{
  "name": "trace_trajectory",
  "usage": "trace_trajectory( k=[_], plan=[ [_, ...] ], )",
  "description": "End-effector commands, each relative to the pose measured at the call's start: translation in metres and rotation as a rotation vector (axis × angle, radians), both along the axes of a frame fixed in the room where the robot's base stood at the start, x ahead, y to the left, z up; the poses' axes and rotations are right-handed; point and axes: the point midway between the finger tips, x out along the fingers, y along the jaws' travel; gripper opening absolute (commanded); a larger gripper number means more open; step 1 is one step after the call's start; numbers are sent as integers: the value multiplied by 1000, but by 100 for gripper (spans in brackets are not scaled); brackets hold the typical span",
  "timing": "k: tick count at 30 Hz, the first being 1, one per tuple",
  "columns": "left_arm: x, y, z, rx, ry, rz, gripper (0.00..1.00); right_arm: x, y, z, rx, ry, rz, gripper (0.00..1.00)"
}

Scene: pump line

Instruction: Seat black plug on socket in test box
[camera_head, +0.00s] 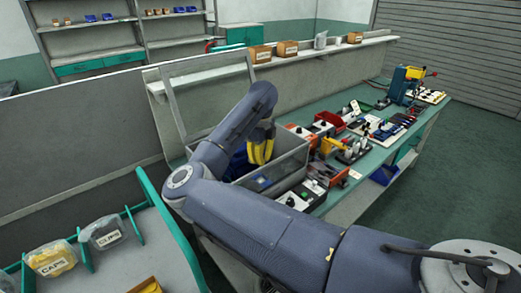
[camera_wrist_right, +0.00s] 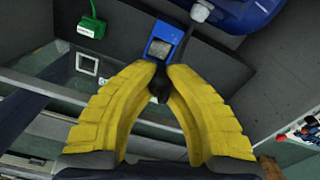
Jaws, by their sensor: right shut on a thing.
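The test box (camera_head: 280,170) is a grey open-topped box on the bench, with its lid raised at the back. My right gripper (camera_head: 260,158) reaches down into it. In the right wrist view, its yellow fingers (camera_wrist_right: 161,76) are closed on the black plug (camera_wrist_right: 158,88), which shows as a small dark piece between the tips. A blue block with a light grey face (camera_wrist_right: 161,48), seemingly the socket, lies just beyond the fingertips. I cannot tell whether plug and block touch. A blue pump body (camera_wrist_right: 245,12) lies at the upper right. My left gripper is not in view.
A green connector (camera_wrist_right: 91,27) on a cable sits at the box's wall. Tools and small fixtures (camera_head: 350,150) crowd the bench right of the box. A teal-edged rack with a bin of caps (camera_head: 52,260) stands at the lower left.

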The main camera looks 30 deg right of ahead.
Motion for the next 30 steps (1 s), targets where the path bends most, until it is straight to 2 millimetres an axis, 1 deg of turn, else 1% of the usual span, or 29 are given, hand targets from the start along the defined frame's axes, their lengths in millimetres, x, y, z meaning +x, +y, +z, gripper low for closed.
trace_trajectory(
  k=[18, 24, 30],
  plan=[
    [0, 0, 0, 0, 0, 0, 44, -1, 0, -40, 0, 0, -2, 0],
    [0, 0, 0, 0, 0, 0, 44, -1, 0, -50, 0, 1, -1, 0],
    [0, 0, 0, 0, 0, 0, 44, -1, 0, -54, 0, 0, -2, 0]
  ],
)
